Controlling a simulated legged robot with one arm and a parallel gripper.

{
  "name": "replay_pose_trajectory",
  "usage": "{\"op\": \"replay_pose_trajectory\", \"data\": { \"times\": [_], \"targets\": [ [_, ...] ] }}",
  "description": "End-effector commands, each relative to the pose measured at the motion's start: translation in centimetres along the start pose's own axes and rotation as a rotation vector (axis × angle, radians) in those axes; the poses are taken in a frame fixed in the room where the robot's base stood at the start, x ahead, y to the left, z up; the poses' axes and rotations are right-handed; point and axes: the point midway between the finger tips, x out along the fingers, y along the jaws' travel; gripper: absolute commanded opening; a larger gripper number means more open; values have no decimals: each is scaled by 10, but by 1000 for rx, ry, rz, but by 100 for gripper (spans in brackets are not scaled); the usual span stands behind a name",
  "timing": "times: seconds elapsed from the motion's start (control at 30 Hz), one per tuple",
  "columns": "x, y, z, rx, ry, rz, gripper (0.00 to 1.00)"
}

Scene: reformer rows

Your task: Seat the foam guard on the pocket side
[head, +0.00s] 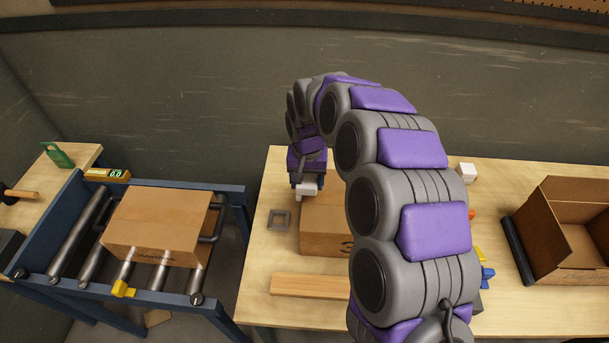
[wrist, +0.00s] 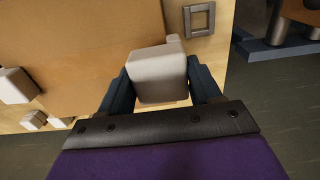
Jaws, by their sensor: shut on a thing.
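My gripper (head: 307,183) is above the back left part of a cardboard box (head: 318,238) on the wooden table. It is shut on a white foam guard, a blocky piece that shows below the fingers (head: 306,190). In the wrist view the foam guard (wrist: 158,74) sits between the two dark blue fingers, against or just above the edge of the box (wrist: 80,40); I cannot tell if they touch. More white foam pieces (wrist: 16,86) (wrist: 33,121) show at the left of the wrist view. My arm hides the right part of the box. No pocket can be made out.
A grey square frame (head: 279,219) lies left of the box, and a wooden plank (head: 310,285) in front. A roller stand holds another carton (head: 160,225) at left, across a gap. An open carton (head: 567,235) stands at right. A white block (head: 467,172) lies at the back.

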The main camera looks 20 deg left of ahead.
Motion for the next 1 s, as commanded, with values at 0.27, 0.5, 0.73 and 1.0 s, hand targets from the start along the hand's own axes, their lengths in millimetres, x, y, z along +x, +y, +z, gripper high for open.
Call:
{"op": "replay_pose_trajectory", "data": {
  "times": [0.27, 0.5, 0.73, 1.0],
  "targets": [
    [3, -4, -1, 0, -1, 3, 34],
    [2, -2, -1, 0, -1, 2, 34],
    [1, 2, 1, 2, 0, -2, 34],
    [2, 2, 1, 2, 1, -2, 34]
  ]
}}
